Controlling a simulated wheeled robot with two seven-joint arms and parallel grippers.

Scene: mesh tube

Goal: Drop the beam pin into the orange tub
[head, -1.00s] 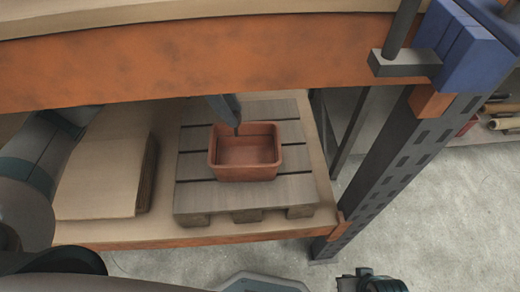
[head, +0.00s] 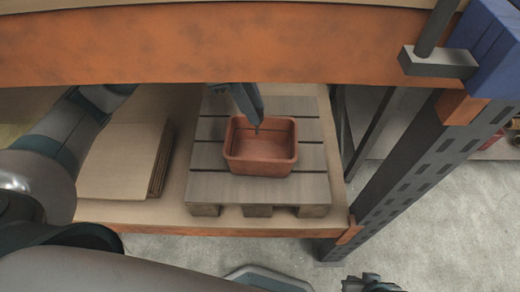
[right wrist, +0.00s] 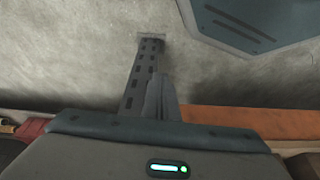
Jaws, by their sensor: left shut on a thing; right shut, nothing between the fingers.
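The orange tub (head: 262,167) sits upright on a grey slatted pallet on the lower shelf in the head view. My left gripper (head: 254,121) reaches down from under the upper beam, its fingertips over the tub's opening near the back wall. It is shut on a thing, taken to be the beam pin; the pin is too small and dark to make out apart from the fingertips. My right gripper (right wrist: 160,97) is shut and empty in the right wrist view, pointing toward the floor and a slotted rack post.
The pallet (head: 231,188) lies under the tub. A stack of flat boards (head: 122,163) is left of it. The orange upper beam (head: 210,45) crosses above. The slotted rack post (head: 420,165) stands at the right, with bare floor beyond.

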